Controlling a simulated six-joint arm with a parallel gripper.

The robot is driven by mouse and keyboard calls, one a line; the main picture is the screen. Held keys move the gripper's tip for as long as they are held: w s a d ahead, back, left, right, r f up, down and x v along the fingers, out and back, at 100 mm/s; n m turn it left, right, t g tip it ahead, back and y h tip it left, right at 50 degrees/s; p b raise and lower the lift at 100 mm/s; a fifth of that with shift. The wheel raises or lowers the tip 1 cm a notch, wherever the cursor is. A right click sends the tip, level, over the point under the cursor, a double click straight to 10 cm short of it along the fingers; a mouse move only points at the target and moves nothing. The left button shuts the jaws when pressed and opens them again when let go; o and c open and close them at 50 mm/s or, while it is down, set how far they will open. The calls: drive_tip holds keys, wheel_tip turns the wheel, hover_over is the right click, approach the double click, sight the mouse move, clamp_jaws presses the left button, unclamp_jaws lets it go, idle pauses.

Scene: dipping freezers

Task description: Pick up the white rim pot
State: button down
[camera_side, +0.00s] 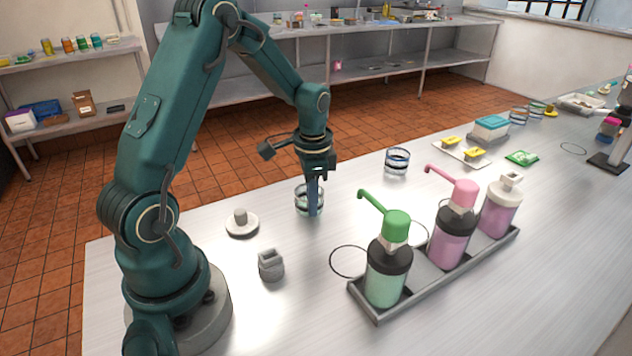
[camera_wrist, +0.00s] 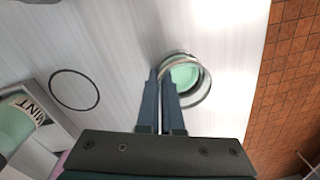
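The white rim pot (camera_side: 301,204) is a small clear glass with a pale rim, standing upright on the bench below my gripper (camera_side: 313,205). In the wrist view the pot (camera_wrist: 205,86) shows pale green inside. My gripper (camera_wrist: 161,78) points down there with its two blue fingers close together at the pot's left wall. The right finger overlaps the pot's mouth and the left one lies just outside. The fingers look shut on that wall. The fingertips' contact is partly hidden.
A similar glass pot (camera_side: 397,162) stands further right. A tray (camera_side: 447,279) of pump bottles is at the front right. A grey holder (camera_side: 271,266) and a round white lid (camera_side: 241,223) are left of my gripper. The bench's far edge is close behind the pot.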

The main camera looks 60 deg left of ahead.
drive_tip(key=shift+r, duration=0.15)
wheel_tip(320, 180, up, 4)
drive_tip(key=shift+a+r, duration=0.1)
drive_tip(key=shift+r, duration=0.05)
drive_tip(key=s+a+r, duration=0.6)
drive_tip(key=s+a, duration=0.1)
drive_tip(key=s, duration=0.2)
drive_tip(key=w+d+r+n, duration=0.2)
drive_tip(key=w+d, duration=0.1)
drive_tip(key=d, duration=0.5)
drive_tip(key=w+d+r+n, duration=0.1)
drive_tip(key=w+d+r, duration=0.2)
drive_tip(key=d, duration=0.6)
drive_tip(key=shift+r+n, duration=0.3)
drive_tip(key=shift+n, duration=0.1)
drive_tip(key=shift+w, duration=0.1)
